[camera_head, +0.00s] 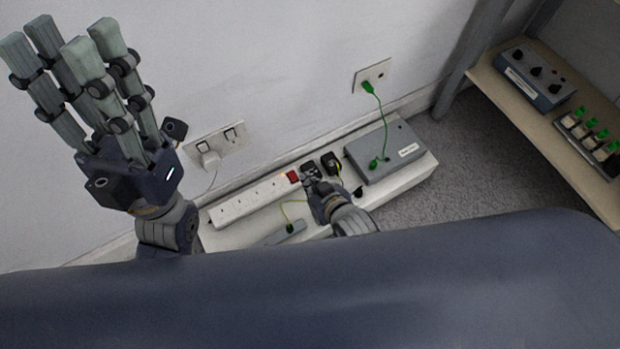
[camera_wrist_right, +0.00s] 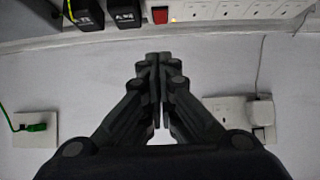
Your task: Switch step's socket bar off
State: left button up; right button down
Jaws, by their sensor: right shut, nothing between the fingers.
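The white socket bar (camera_head: 245,206) lies on a white step (camera_head: 225,238) along the wall. Whether the switch is pressed on or off is too small to tell. My right gripper (camera_head: 309,171) is shut and empty, just right of the switch in the head view. In the right wrist view my right gripper's fingertips (camera_wrist_right: 158,58) are together below the switch. My left gripper (camera_head: 58,35) is open and raised at the left.
Black plugs (camera_head: 331,163) sit right of the switch. A grey box (camera_head: 385,152) with a green cable is at the step's right end. A wall socket (camera_head: 215,147) with a white plug and another wall socket (camera_head: 372,77) are behind. A shelf (camera_head: 575,146) stands right.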

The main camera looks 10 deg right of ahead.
dwell(0.3)
jog(key=b, duration=0.1)
jog(key=w+b, duration=0.1)
jog(key=shift+a+r+b, duration=0.3)
jog(key=shift+r+b, duration=0.05)
jog(key=shift+b, duration=0.05)
